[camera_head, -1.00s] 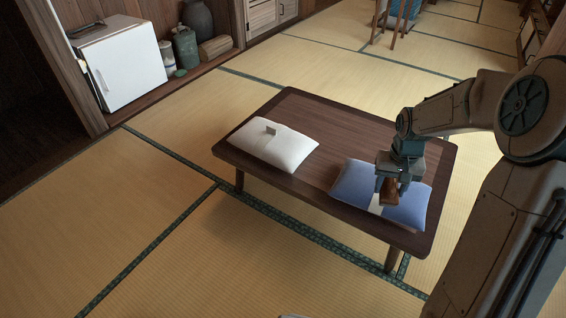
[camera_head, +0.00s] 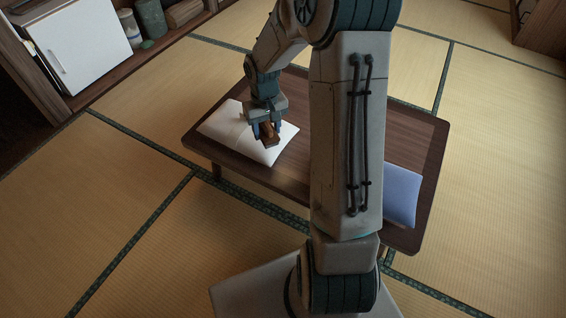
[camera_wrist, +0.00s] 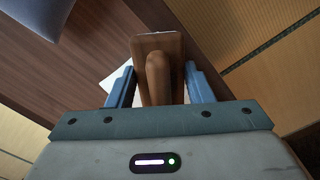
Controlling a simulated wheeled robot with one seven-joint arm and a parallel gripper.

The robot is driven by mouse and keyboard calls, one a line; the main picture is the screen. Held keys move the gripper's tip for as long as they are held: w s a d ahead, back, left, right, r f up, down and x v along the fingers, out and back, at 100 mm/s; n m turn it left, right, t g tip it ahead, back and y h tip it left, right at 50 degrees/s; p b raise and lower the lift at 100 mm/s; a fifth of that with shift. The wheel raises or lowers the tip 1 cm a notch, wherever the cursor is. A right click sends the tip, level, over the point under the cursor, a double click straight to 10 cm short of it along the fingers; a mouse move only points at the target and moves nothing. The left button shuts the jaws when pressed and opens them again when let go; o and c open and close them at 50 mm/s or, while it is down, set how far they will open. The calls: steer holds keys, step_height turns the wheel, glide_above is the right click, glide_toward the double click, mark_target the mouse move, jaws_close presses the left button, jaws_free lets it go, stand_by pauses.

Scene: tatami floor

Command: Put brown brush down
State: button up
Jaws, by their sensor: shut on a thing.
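My gripper (camera_head: 265,130) is shut on the brown brush (camera_head: 269,136), a small wooden block with a handle. In the head view it holds the brush over the right part of the white cushion (camera_head: 228,125) on the low table. The wrist view shows the brush (camera_wrist: 158,80) between the two blue fingers, with a pale patch behind it. I cannot tell from these views whether the brush touches the cushion. My arm hides part of the table.
The dark wooden low table (camera_head: 418,135) bears a blue cushion (camera_head: 402,194) at its right end, partly behind my arm. A white cabinet (camera_head: 82,45) and several jars stand along the back left. Tatami floor around the table is clear.

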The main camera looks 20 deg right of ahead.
steer(key=s+d+f+n+p, duration=0.1)
steer(key=s+d+f+p, duration=0.1)
steer(key=s+d, duration=0.2)
steer(key=s+d+f+p, duration=0.1)
steer(key=s+d+f, duration=0.1)
steer(key=s+d, duration=0.2)
steer(key=s+d+f+n+p, duration=0.1)
steer(key=s+d+f+p, duration=0.1)
steer(key=s+d, duration=0.3)
steer(key=shift+s+f+n+p, duration=0.25)
steer(key=shift+s+n+p, duration=0.05)
steer(key=shift+s+p, duration=0.05)
steer(key=shift+s+f, duration=0.15)
steer(key=shift+f, duration=0.15)
steer(key=w+a+f+b, duration=0.1)
steer(key=w+f, duration=0.1)
steer(key=w, duration=0.1)
steer(key=w+a+f+b, duration=0.1)
steer(key=w+f, duration=0.1)
steer(key=w, duration=0.2)
steer(key=w+a+f+b, duration=0.1)
steer(key=w+f+b, duration=0.1)
steer(key=w+f, duration=0.1)
steer(key=shift+w+a, duration=0.2)
steer(key=shift+a, duration=0.15)
step_height(320, 180, down, 4)
steer(key=shift+w+f+b, duration=0.1)
steer(key=shift+b, duration=0.95)
